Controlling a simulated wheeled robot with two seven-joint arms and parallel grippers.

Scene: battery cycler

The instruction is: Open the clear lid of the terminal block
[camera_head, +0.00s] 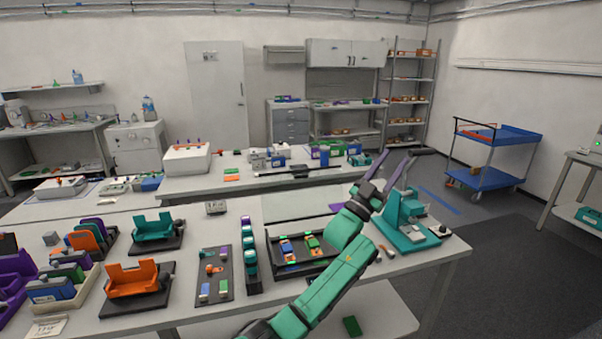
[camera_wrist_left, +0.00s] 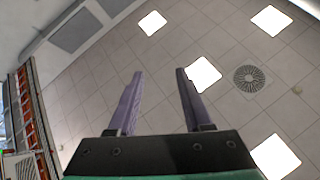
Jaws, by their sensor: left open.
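I cannot make out a clear lid in either view. My left gripper (camera_head: 399,154) is raised above the right part of the table, pointing up and away from the strip. In the left wrist view, its two purple fingers (camera_wrist_left: 159,73) are apart with nothing between them, against the ceiling. My right gripper is in neither view.
A black tray (camera_head: 322,268) with small coloured parts lies beside my left arm. A teal fixture (camera_head: 408,228) stands at the table's right end. Orange (camera_head: 137,279) and teal (camera_head: 156,228) holders stand at left. A blue cart (camera_head: 497,137) is on the floor behind.

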